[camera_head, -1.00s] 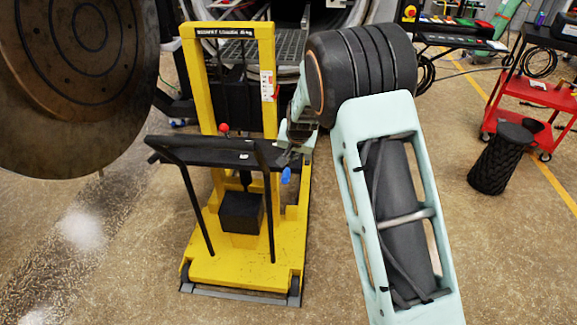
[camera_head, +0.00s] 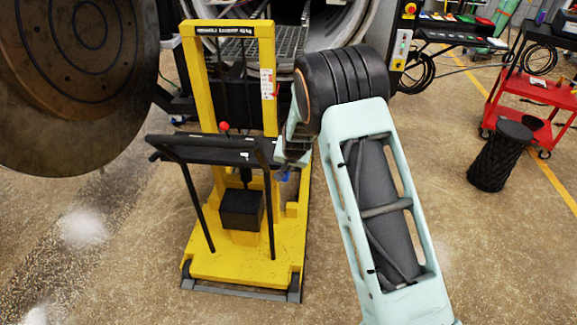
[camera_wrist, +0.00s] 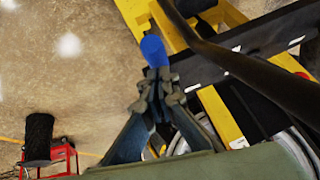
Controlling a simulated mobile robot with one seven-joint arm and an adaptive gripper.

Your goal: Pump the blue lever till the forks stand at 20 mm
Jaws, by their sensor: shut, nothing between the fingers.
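The yellow lift truck (camera_head: 222,265) stands upright at the centre-left of the head view. Its blue lever (camera_wrist: 154,50) shows in the wrist view as a rounded blue end just beyond my fingertips. In the head view only a small bit of blue shows beneath my gripper (camera_head: 285,160). In the wrist view my gripper (camera_wrist: 158,80) is shut and empty, its tips touching or very close to the blue end; I cannot tell which. The forks are hidden behind the mast, and no height reading is legible.
A black handlebar (camera_head: 215,152) crosses the truck close to my gripper. A red ball knob (camera_head: 224,126) stands above it. A large round door (camera_head: 75,85) hangs at left. A red cart (camera_head: 540,90) and a black stool (camera_head: 502,155) stand at right. The floor before the truck is clear.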

